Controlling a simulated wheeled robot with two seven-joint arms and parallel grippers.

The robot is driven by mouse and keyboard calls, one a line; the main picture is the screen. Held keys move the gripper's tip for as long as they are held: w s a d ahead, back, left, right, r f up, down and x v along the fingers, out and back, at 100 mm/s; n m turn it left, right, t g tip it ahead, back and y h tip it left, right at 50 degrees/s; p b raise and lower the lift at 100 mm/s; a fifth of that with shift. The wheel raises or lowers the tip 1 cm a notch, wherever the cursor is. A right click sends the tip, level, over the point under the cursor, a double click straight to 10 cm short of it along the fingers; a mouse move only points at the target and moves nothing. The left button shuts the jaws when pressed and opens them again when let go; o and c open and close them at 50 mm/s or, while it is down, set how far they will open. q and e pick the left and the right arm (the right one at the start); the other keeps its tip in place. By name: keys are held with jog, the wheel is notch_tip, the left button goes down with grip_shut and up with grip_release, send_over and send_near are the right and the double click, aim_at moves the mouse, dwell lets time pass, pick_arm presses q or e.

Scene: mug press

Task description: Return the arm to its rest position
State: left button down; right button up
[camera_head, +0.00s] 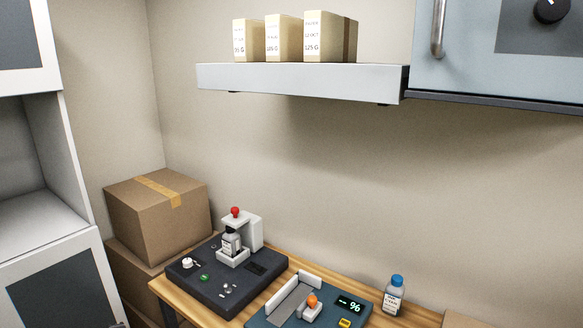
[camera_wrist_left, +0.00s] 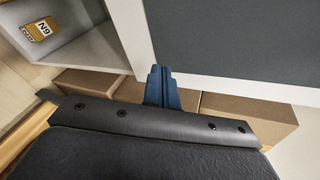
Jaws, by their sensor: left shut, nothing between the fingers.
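My left gripper (camera_wrist_left: 160,72) shows in the left wrist view as two blue fingers pressed together, with nothing between them. It is in front of a dark grey panel and above brown cardboard boxes (camera_wrist_left: 222,112). It does not show clearly in the head view. My right gripper is in neither view. In the head view, a dark press station (camera_head: 227,287) with a white stand and a red knob (camera_head: 235,211) sits on the wooden table (camera_head: 283,262).
A blue station (camera_head: 265,318) with an orange ball and a display is beside the press. A blue-capped bottle (camera_head: 394,296) stands at right. Stacked boxes (camera_head: 135,212) and a white cabinet (camera_head: 75,165) are at left. A shelf (camera_head: 300,82) with three cartons hangs above.

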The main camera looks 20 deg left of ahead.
pick_arm(q)
jog(key=s+d+f+n+g+h, duration=0.1)
jog(key=s+f+g+h, duration=0.15)
jog(key=s+f, duration=0.7)
jog(key=s+d+f+n+g+h, duration=0.1)
jog(key=s+f+h, duration=0.2)
jog(key=s+f, duration=0.65)
jog(key=s+d+f+n+h, duration=0.1)
jog(key=s+d+f, duration=0.25)
jog(key=d, duration=0.45)
jog(key=s+d+f+n+g+h, duration=0.1)
jog(key=s+d+f, duration=0.25)
jog(key=d, duration=0.55)
jog(key=s+d+f+n+h, duration=0.1)
jog(key=s+d+f, duration=0.2)
jog(key=d+f, duration=0.35)
jog(key=s+d+f+n+h, duration=0.2)
jog(key=d+h, duration=0.2)
jog(key=d, duration=3)
jog(key=shift+n, duration=0.3)
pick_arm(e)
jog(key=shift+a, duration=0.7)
pick_arm(q)
jog(key=shift+f+g, duration=0.1)
jog(key=shift+g, duration=0.15)
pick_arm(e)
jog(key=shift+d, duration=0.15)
